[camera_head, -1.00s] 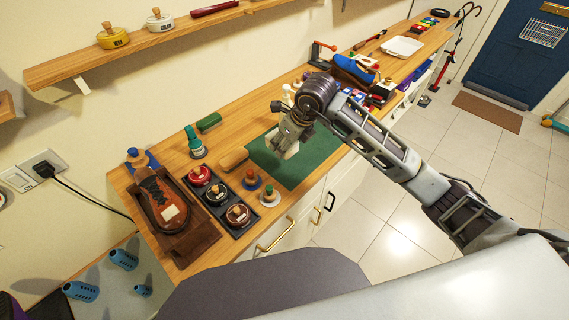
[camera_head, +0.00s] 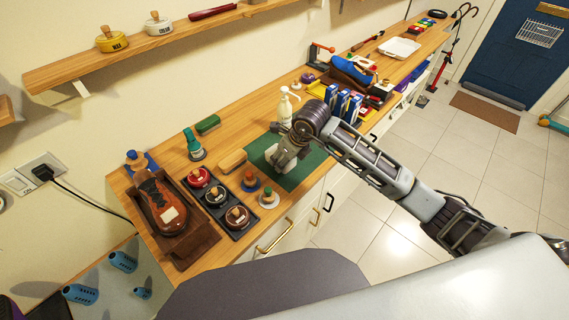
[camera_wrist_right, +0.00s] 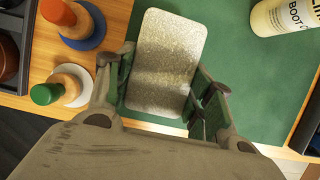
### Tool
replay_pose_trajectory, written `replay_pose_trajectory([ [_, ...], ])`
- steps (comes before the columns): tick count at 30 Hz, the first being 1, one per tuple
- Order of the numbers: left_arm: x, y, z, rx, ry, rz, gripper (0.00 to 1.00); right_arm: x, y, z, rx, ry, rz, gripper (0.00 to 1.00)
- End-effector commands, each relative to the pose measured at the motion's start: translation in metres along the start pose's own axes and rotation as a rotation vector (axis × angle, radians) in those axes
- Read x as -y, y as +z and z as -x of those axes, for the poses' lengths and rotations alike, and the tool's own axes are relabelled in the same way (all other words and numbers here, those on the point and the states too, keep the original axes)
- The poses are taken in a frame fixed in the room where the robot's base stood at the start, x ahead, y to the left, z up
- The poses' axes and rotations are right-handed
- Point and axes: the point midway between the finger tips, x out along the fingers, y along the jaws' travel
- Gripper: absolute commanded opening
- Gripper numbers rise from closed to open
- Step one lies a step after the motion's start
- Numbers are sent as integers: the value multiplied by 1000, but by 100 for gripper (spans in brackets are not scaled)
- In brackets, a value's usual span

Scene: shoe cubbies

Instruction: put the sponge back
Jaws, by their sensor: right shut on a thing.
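The sponge (camera_wrist_right: 165,55) is a pale, speckled slab with rounded corners. In the right wrist view it sits between the fingers of my right gripper (camera_wrist_right: 160,95), which is shut on it. In the head view my right gripper (camera_head: 281,160) is low over the green mat (camera_head: 298,179) on the wooden counter; the sponge is mostly hidden there by the gripper. I cannot tell whether the sponge touches the mat. My left gripper is not in view.
A white pump bottle (camera_head: 285,109) stands behind the gripper. A brown shoe (camera_head: 163,205) is farther left. Blue boxes (camera_head: 348,103) stand to the right.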

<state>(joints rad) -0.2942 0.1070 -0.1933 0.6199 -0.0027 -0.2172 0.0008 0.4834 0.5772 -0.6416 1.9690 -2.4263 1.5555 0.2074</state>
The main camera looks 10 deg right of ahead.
Motion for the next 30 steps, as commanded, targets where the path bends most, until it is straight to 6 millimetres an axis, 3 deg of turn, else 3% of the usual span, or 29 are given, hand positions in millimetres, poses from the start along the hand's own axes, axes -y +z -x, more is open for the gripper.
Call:
replay_pose_trajectory([
  [9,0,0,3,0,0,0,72,0,-11,-26,0,1,0,33],
  [24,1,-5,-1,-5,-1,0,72,0,-13,-30,0,0,0,33],
  [25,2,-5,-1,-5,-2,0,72,0,-13,-30,0,0,0,55],
  [30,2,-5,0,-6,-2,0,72,0,-12,-30,0,0,0,74],
])
